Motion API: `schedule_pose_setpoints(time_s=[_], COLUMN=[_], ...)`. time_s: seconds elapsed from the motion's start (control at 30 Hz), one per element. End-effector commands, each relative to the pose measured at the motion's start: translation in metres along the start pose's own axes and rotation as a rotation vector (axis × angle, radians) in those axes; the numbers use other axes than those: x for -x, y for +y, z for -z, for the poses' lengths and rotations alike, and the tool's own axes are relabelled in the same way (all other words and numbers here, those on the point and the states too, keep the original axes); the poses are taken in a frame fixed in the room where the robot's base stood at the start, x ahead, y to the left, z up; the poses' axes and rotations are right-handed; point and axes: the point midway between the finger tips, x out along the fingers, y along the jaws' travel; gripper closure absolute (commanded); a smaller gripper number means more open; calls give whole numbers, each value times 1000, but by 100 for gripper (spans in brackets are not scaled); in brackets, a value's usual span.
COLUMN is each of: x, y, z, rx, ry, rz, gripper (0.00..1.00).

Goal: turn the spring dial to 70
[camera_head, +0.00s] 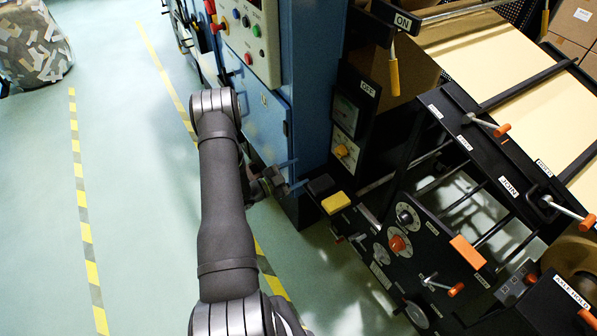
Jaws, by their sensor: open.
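Several dials show on the black machine, and their lettering is too small for me to tell which is the spring dial or what it reads. A black knob with a pale scale (405,216) sits on the slanted side panel. An orange-red knob on a round dial (397,243) is just below it. My gripper (297,174) is small and dark in front of the cabinet's lower corner. It is open, holds nothing and is apart from the dials, to their upper left.
Yellow and black blocks (335,203) stick out at the panel's near corner. An orange block (467,252) and an orange-tipped lever (442,286) flank the dials. The blue cabinet (305,80) stands behind my gripper. Kraft paper (480,50) runs over the machine.

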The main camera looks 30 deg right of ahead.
Motion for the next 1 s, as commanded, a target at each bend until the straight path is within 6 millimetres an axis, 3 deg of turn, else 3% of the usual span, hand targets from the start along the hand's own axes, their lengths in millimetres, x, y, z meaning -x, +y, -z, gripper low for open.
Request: schedule_pose_setpoints(time_s=[0.17,0.5,0.67,0.83,1.0], x=[0,4,3,-14,-49], y=[1,13,15,14,12], z=[0,6,7,6,5], rx=[31,512,621,628,627], ry=[-2,-19,-20,-19,-18], rz=[4,67,83,81,80], gripper=[38,38,38,38,38])
